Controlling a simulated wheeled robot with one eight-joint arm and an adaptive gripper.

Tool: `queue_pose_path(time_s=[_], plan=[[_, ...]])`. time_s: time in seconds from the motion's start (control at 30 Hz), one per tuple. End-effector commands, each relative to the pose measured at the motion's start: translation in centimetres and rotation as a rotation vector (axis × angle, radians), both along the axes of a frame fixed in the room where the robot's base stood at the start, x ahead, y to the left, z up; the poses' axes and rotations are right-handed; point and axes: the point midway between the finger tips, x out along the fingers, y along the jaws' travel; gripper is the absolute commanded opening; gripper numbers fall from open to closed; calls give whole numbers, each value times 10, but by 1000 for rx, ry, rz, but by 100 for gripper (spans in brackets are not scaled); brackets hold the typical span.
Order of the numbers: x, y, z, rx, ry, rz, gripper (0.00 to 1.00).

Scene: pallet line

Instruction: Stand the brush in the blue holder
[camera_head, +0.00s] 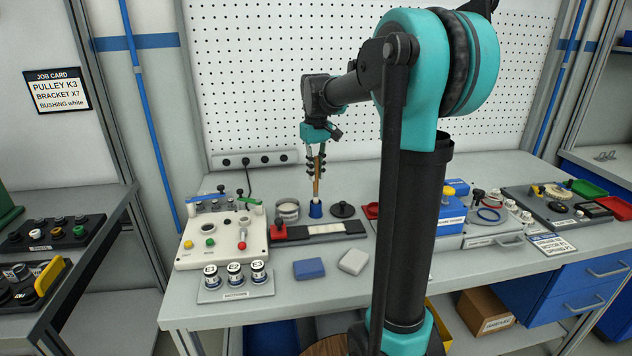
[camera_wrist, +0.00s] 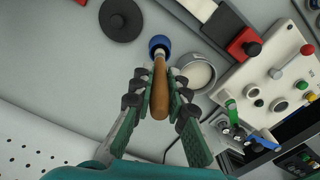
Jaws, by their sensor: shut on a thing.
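The brush (camera_head: 317,187) has a brown wooden handle and hangs about upright from my gripper (camera_head: 316,168). The blue holder (camera_head: 315,211) is a small cup on the bench directly below it. In the wrist view, the fingers of my gripper (camera_wrist: 158,88) are closed on both sides of the brush handle (camera_wrist: 160,92). The far end of the brush, with a pale ferrule, overlaps the opening of the blue holder (camera_wrist: 160,41). The bristles are hidden; I cannot tell how deep they sit in the holder.
A round metal tin (camera_head: 288,210) stands close left of the holder, and a black knobbed disc (camera_head: 343,210) close right. A control box (camera_head: 222,241) is farther left. A strip with a red block (camera_head: 279,232) lies in front. Blue and grey blocks lie nearer the bench front.

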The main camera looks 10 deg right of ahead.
Motion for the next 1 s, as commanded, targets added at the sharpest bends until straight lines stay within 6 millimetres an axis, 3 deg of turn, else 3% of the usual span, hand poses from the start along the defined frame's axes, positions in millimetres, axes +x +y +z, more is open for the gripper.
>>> queue_pose_path(time_s=[0.27,0.63,0.67,0.8,1.0], plan=[[0,0,-33,0,0,0,0],[0,0,-38,0,0,0,0],[0,0,-38,0,0,0,17],[0,0,-37,0,0,0,34],[0,0,-37,0,0,0,35]])
